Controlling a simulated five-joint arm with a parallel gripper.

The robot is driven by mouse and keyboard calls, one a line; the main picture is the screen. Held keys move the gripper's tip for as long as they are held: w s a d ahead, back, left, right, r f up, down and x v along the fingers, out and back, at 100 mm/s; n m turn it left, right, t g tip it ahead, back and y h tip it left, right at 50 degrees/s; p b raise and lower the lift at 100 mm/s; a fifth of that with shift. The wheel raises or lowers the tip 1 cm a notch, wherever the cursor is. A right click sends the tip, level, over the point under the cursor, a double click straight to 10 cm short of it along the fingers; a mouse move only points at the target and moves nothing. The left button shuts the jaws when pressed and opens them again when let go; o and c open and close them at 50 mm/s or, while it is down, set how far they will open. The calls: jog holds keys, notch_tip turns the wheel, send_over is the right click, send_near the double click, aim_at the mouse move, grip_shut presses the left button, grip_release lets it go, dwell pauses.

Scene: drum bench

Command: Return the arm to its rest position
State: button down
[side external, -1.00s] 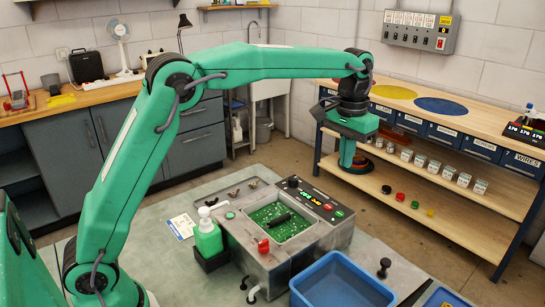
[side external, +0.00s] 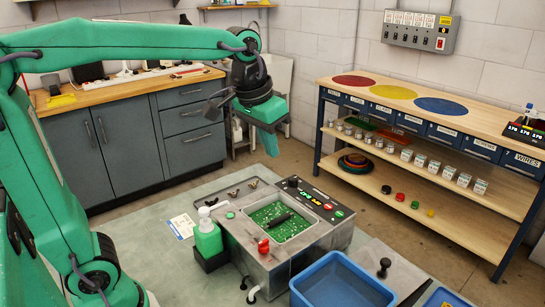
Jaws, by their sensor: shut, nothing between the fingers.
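My arm reaches in from the left in the side external view, with its upper link running across the top. My gripper (side external: 269,140) hangs pointing down at the end of the arm, shut and empty. It is in the air, in front of the grey cabinets' right end and above the back of the drum bench (side external: 275,270). It touches nothing that I can see.
The bench holds a green-filled basin (side external: 282,222), a red knob (side external: 263,246) and a green soap bottle (side external: 208,236). A blue bin (side external: 340,280) stands at the front. A wooden shelf unit (side external: 440,200) is at right. Floor between bench and cabinets is clear.

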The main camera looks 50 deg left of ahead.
jog(key=s+a+f+t, duration=0.1)
jog(key=s+f, duration=0.2)
jog(key=s, duration=0.4)
jog(key=s+a+f+t, duration=0.1)
jog(key=s+a+f, duration=0.1)
jog(key=s, duration=0.5)
jog(key=shift+f, duration=0.85)
